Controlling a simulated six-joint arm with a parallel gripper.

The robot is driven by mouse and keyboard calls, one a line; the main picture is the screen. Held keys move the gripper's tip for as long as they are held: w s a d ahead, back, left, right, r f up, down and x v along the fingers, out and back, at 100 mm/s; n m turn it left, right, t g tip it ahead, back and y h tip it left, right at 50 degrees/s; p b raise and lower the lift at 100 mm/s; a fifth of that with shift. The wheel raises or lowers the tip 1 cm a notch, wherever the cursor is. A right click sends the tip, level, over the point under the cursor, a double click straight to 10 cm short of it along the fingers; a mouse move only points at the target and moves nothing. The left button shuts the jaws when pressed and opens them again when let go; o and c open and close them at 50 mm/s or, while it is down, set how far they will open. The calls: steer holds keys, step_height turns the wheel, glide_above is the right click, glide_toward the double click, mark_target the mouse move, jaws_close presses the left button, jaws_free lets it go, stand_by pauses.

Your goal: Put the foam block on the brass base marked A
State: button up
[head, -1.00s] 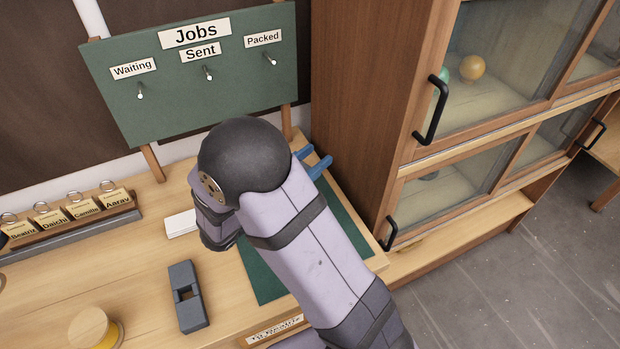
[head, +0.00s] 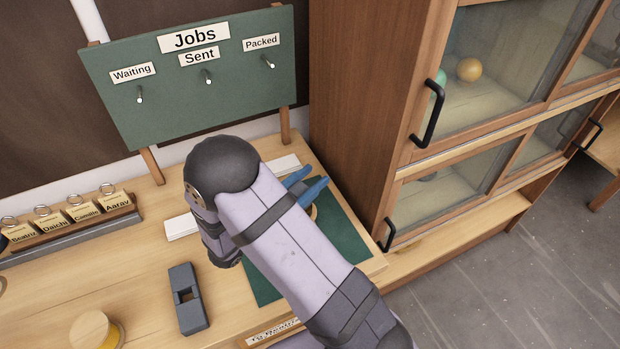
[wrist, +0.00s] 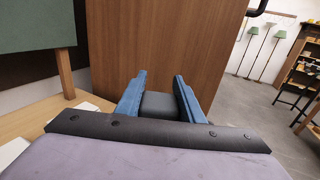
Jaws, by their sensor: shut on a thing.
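My gripper (head: 306,188) has blue fingers and hangs over the green mat at the right end of the bench. In the wrist view my gripper (wrist: 158,98) is shut on a dark grey block, which looks like the foam block (wrist: 160,106). The head view does not clearly show this block, as my arm and fingers cover it. A small piece of a tan or brass-coloured round thing (head: 312,212) shows just below the fingers; it may be a brass base. No letter A is readable, and my arm hides much of the mat.
The green mat (head: 346,236) lies beside the wooden cabinet (head: 362,100). A dark slotted block (head: 188,298), a spool (head: 95,330) and a tag rack (head: 75,220) stand on the bench. The Jobs board (head: 190,80) stands behind. White cards (head: 181,227) lie near my arm.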

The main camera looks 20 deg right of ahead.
mark_target(292, 194)
steer(key=shift+f, duration=0.15)
steer(key=o, duration=1)
steer(key=shift+a, duration=0.15)
steer(key=b+v, duration=0.4)
steer(key=v, duration=0.6)
steer(key=shift+a, duration=0.1)
steer(key=shift+v, duration=0.8)
